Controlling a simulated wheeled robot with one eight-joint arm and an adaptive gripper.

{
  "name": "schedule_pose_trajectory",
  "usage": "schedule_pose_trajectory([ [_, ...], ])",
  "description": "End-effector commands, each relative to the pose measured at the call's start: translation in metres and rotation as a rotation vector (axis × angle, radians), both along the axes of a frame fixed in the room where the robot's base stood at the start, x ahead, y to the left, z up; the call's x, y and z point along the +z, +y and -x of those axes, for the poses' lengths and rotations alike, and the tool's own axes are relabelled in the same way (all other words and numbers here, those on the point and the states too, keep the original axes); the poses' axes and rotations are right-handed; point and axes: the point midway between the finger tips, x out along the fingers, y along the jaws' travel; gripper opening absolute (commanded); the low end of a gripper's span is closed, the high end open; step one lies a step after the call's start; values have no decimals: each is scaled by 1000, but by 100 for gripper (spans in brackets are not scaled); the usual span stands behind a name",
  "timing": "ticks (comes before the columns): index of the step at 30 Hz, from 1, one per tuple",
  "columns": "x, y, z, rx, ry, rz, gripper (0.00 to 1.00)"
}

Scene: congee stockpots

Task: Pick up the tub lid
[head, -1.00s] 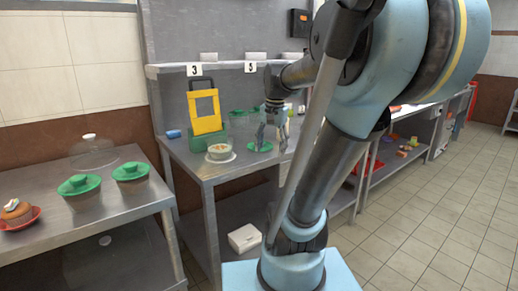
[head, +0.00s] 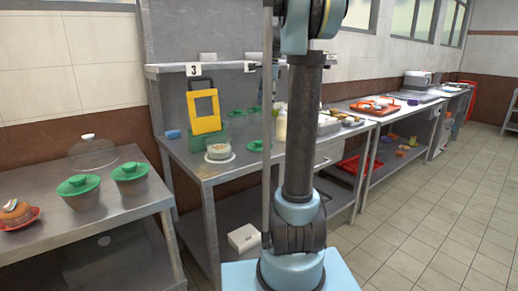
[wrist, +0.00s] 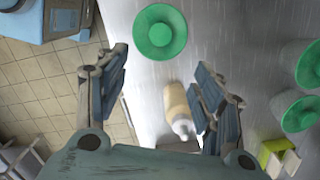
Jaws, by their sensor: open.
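The tub lid, a round green lid with a central knob, lies flat on the steel table (head: 205,169). It shows in the wrist view (wrist: 160,31) and, partly hidden behind my arm, in the head view (head: 256,146). In the wrist view my gripper (wrist: 162,66) is open, with its two fingers wide apart and nothing between the tips. The lid is beyond the fingertips, toward the top of that view, apart from them. In the head view my gripper is mostly hidden by my arm.
A pale bottle (wrist: 176,108) stands on the table near the lid. Green-lidded tubs (head: 238,119) stand behind. The left counter holds two green-lidded pots (head: 130,177).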

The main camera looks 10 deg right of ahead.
Motion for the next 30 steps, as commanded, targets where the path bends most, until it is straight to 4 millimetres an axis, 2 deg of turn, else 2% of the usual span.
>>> schedule_pose_trajectory([
  [5, -18, 2, -1, -5, 2, -1, 62],
  [21, -107, 13, 0, -3, 0, 0, 62],
  [30, -126, 16, 0, -3, 0, 0, 62],
])
